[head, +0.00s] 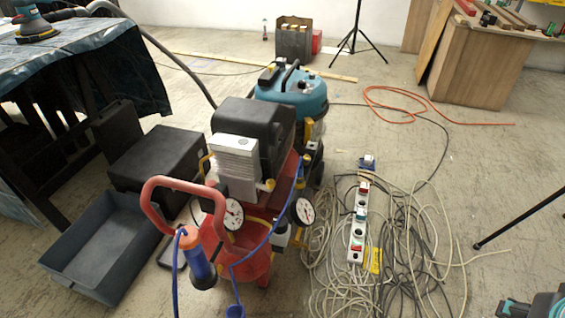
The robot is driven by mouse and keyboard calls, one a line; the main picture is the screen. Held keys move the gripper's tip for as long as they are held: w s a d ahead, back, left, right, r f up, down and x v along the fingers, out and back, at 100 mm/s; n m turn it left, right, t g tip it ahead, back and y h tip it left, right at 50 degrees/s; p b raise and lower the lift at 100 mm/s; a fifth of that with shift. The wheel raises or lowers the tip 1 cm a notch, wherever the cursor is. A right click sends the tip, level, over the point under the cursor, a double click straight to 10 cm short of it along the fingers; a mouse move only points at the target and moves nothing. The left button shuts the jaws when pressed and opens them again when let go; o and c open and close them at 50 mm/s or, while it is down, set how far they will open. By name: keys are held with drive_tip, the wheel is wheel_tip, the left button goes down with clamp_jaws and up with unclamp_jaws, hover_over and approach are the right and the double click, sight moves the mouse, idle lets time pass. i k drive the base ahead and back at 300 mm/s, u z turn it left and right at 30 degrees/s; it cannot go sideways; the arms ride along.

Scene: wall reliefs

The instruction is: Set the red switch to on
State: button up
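No switch can be told for certain in the head view. A white power strip (359,228) lies on the floor among tangled cables, right of the centre. Small red spots show near its top end and near its lower end, too small to tell whether either is a switch or how it is set. A red air compressor (262,200) with gauges and a red handle stands left of the strip. No switch can be made out on it. My gripper is not in view.
A grey open bin (100,244) and a black case (158,160) stand at left, beside a cloth-covered table (70,45). A teal vacuum (292,90) stands behind the compressor. Cables (410,255) cover the floor at right. A tripod (357,35) and a wooden cabinet (480,68) stand behind.

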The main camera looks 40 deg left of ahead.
sight(212, 182)
drive_tip(key=z, duration=0.3)
drive_tip(key=i, duration=0.4)
drive_tip(key=u, duration=2.8)
drive_tip(key=i, duration=0.5)
drive_tip(key=z, duration=0.05)
